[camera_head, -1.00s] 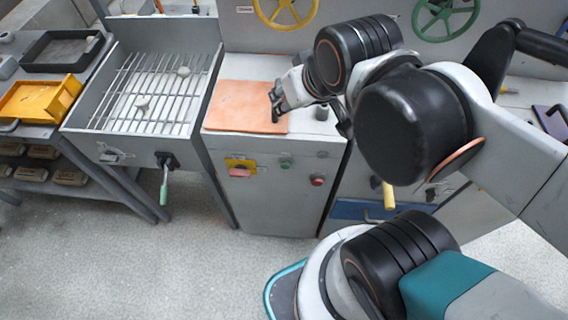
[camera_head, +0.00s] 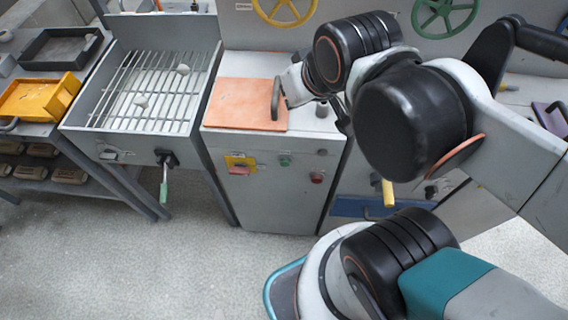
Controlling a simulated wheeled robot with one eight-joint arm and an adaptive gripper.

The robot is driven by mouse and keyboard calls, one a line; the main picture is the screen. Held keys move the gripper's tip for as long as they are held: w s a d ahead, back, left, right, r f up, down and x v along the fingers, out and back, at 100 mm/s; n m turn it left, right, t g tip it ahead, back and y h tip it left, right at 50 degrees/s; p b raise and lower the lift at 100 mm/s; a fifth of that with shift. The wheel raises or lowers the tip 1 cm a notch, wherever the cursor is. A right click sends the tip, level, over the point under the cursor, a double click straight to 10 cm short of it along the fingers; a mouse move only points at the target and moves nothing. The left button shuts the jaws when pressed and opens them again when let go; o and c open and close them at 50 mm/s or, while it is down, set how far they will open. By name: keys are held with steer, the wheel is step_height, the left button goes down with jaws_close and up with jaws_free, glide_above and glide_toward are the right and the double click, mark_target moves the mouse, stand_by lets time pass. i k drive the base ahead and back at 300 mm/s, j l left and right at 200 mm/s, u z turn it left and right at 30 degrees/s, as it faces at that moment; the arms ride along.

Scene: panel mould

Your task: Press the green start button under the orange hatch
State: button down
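The orange hatch (camera_head: 240,103) lies flat and closed on top of the grey cabinet. Its dark bar handle (camera_head: 275,99) stands at its right edge. A green button (camera_head: 285,160) is on the cabinet's front face, below the hatch's level and in plain view. My gripper (camera_head: 289,92) is just right of the handle, at the hatch's right edge. My arm links partly hide it, and its fingers are too small and blurred to judge their opening or any contact with the handle.
On the same front face are a red button (camera_head: 317,178) and a yellow plate with a red switch (camera_head: 240,166). A grey peg (camera_head: 322,111) stands right of the hatch. A grated tray (camera_head: 150,95) is to the left. The floor in front is clear.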

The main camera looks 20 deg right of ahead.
mark_target(284, 162)
steer(key=k+j, duration=0.2)
steer(key=j, duration=0.2)
steer(key=k+j, duration=0.2)
steer(key=j, duration=0.2)
steer(key=k+j, duration=0.2)
steer(key=j, duration=0.2)
steer(key=k+j, duration=0.15)
steer(key=j, duration=0.25)
steer(key=k+j, duration=0.2)
steer(key=j, duration=0.2)
steer(key=u, duration=0.05)
